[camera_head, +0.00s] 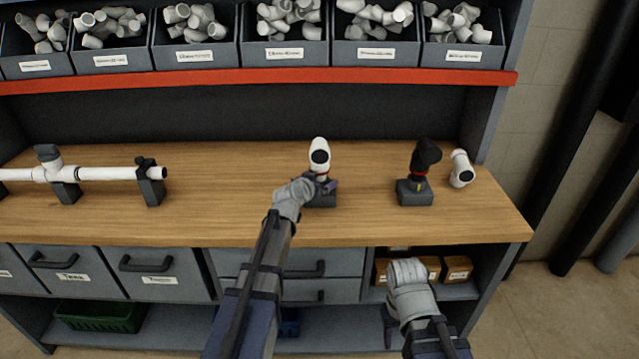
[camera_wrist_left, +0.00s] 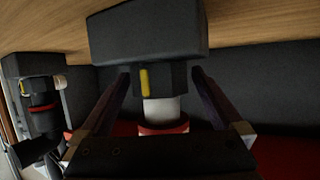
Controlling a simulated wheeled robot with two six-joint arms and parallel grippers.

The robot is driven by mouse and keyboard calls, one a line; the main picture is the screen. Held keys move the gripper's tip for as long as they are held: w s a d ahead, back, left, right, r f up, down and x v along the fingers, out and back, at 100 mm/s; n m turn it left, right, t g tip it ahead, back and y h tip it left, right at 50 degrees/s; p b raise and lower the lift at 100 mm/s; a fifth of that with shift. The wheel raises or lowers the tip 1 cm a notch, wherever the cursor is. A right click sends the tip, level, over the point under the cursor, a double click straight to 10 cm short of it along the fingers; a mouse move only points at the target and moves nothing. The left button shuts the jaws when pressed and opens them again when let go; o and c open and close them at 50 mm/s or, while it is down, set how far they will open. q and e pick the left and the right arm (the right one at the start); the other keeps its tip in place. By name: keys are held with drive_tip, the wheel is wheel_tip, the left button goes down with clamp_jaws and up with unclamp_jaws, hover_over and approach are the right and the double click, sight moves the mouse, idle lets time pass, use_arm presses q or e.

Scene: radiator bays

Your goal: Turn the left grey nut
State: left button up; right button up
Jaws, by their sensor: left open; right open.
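The left grey nut (camera_wrist_left: 175,80) is dark, with a yellow mark on one face. It sits against a dark block (camera_wrist_left: 150,30), which also shows on the bench in the head view (camera_head: 322,201). A white elbow fitting (camera_head: 319,154) with a red ring stands upright above it. My left gripper (camera_wrist_left: 160,75) is open, its two fingers on either side of the nut, with visible gaps. In the head view this gripper (camera_head: 326,186) partly hides the nut. My right gripper (camera_head: 388,325) is open and empty, low in front of the bench; its fingertips are hard to see.
To the right, a black elbow (camera_head: 425,156) stands on a second block (camera_head: 415,193). A loose white fitting (camera_head: 461,168) lies beside it. A white pipe (camera_head: 105,173) rests on supports at left. Bins of fittings (camera_head: 285,35) line the shelf above a red strip.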

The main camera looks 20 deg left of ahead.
use_arm(q)
drive_tip(key=c, duration=1.3)
drive_tip(key=shift+c, duration=0.2)
drive_tip(key=shift+n+y, duration=0.5)
drive_tip(key=shift+y, duration=0.1)
drive_tip(key=shift+d+n+g+y, duration=0.1)
drive_tip(key=shift+n+g+y, duration=0.3)
drive_tip(key=shift+n+y, duration=1.75)
drive_tip(key=n+g+y, duration=0.1)
drive_tip(key=n+y, duration=0.1)
drive_tip(key=n+g+y, duration=0.1)
drive_tip(key=n+y, duration=0.1)
drive_tip(key=y, duration=0.1)
drive_tip(key=shift+w+n+g, duration=0.15)
drive_tip(key=shift+n+g, duration=0.1)
drive_tip(key=shift+g, duration=0.05)
drive_tip(key=n+g+y, duration=0.3)
drive_tip(key=n+g, duration=0.2)
drive_tip(key=shift+y, duration=0.25)
drive_tip(key=shift+s+n+g+y, duration=0.2)
drive_tip(key=shift+n+g+y, duration=0.2)
drive_tip(key=shift+n+g, duration=1.2)
drive_tip(key=shift+s+g, duration=0.1)
drive_tip(key=shift+g, duration=0.2)
